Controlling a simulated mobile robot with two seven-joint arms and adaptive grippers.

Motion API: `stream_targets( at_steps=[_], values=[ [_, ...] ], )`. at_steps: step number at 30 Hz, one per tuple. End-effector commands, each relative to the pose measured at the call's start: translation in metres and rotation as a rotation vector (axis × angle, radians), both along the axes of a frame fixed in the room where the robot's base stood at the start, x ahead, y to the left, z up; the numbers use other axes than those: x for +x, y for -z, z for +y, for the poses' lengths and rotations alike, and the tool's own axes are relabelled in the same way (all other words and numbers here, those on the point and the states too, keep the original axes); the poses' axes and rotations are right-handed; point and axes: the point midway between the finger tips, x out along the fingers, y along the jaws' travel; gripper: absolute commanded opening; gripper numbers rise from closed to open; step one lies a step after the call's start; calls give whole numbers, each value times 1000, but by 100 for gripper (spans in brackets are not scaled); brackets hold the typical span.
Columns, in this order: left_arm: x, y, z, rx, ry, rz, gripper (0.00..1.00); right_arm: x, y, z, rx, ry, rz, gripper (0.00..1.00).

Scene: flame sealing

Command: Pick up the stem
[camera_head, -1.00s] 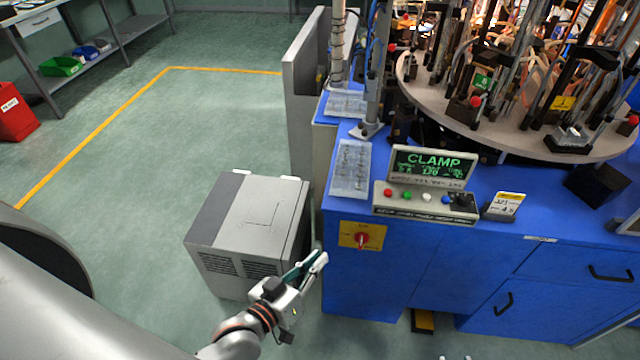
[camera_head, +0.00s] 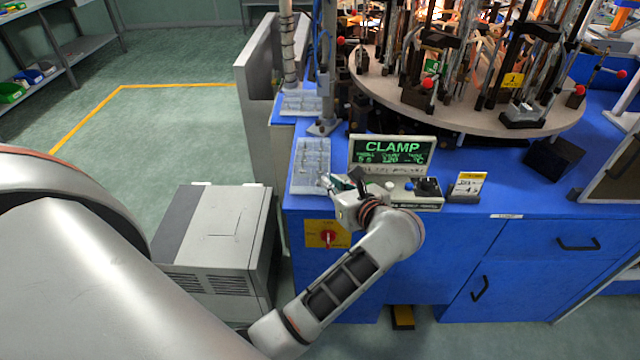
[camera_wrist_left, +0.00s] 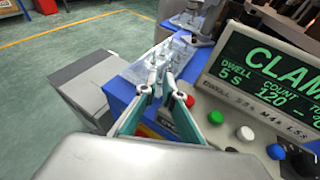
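Clear glass pieces lie in a pale tray (camera_head: 310,190) on the blue bench, left of the CLAMP display. The tray also shows in the left wrist view (camera_wrist_left: 128,66), just beyond my fingertips. I cannot pick out a single stem clearly among the glass. My left gripper (camera_head: 338,181) is at the tray's right front, beside the control panel. In the left wrist view its fingers (camera_wrist_left: 157,86) lean inward with a narrow gap between the tips, and I see nothing clearly held there. My right gripper is not in view.
The control panel with the CLAMP display (camera_head: 391,152) and coloured buttons is close to the right of my left gripper. A round turntable (camera_head: 470,112) with upright fixtures stands behind. A second tray (camera_head: 300,103) lies farther back, beside a metal post (camera_head: 328,70). A grey cabinet (camera_head: 215,235) stands left.

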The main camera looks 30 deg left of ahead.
Motion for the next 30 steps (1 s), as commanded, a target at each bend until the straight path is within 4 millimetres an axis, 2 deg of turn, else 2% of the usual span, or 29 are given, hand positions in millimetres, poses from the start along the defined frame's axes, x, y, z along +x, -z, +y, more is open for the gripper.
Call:
stream_targets(
  at_steps=[5, 22, 30],
  values=[
    [4, 9, -1, -58, -14, -5, 8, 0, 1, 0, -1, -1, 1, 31],
    [37, 33, 52, -54, -14, -4, 8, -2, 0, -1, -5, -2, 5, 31],
    [39, 36, 55, -57, -13, -3, 8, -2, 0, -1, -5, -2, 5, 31]
  ],
)
